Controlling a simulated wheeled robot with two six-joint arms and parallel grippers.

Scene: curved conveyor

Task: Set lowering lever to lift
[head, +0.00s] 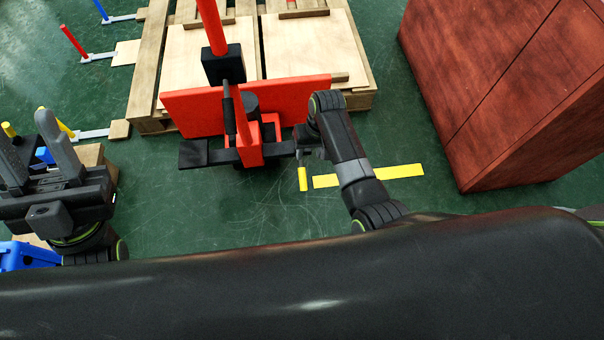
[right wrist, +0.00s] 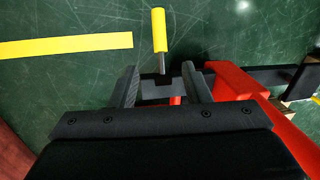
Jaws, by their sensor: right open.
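The lowering lever (head: 303,180) has a yellow handle and juts toward me from the right side of the red pallet lifter (head: 200,110). In the right wrist view the yellow handle (right wrist: 159,30) points up in the picture, with a grey stem below it. My right gripper (head: 308,152) is beside the lifter's right end. Its two fingers (right wrist: 160,75) are open, one on each side of the stem's lower end. I cannot tell whether either finger touches it. My left gripper (head: 25,128) is at the far left, open, with nothing seen between its fingers.
A wooden pallet (head: 150,80) with pale boards stands behind the lifter. A large reddish-brown box (head: 510,90) is at the right. A yellow strip (head: 400,171) lies on the green floor. Coloured posts (head: 72,40) stand at the left, and a blue bin (head: 30,255) is at the lower left.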

